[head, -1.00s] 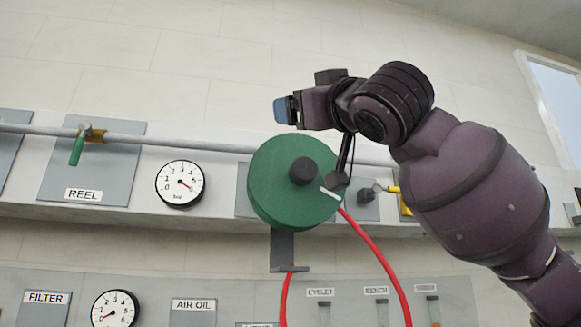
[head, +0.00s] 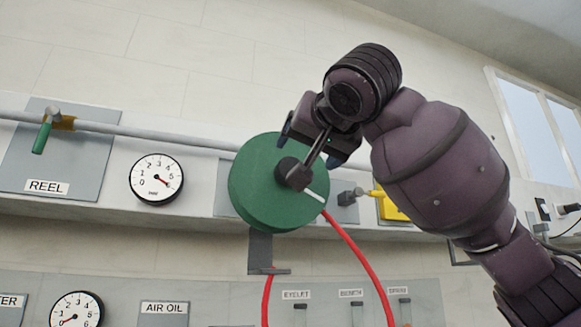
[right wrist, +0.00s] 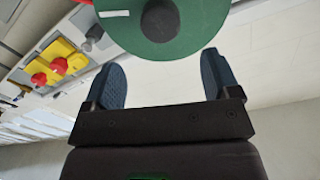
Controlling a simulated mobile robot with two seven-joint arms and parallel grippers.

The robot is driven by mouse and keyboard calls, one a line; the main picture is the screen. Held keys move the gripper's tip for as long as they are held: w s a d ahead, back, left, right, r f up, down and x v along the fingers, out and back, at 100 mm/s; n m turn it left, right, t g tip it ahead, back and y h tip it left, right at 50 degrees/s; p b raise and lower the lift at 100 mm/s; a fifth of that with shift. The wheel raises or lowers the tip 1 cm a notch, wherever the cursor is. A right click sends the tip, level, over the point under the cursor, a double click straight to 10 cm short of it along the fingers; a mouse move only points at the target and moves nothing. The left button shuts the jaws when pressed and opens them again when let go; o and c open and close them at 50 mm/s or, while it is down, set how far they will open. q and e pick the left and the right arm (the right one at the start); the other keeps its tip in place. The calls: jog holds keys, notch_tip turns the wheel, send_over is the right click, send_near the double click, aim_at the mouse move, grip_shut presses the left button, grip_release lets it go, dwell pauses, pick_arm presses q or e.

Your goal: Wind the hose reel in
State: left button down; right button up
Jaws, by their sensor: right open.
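The green hose reel (head: 258,190) is mounted on the wall panel, with a dark hub and a short white mark near its lower right edge. The red hose (head: 352,250) hangs from the reel's lower right, and another red length shows below its bracket. My right gripper (head: 312,143) is at the reel's upper right, open and empty. My left gripper is out of view.
A green-handled valve (head: 42,138) sits above the REEL label, beside a gauge (head: 157,179). A grey pipe (head: 190,134) runs along the panel behind the reel. A yellow part (head: 393,207) is right of the reel. Labelled plates and another gauge (head: 76,310) are below.

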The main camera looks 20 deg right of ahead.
aim_at(292, 167)
jog(key=w+p, duration=0.2)
jog(key=w, duration=0.6)
jog(key=shift+w, duration=0.1)
jog(key=shift+w+p, duration=0.3)
jog(key=shift+w, duration=0.45)
jog(key=c, duration=1.3)
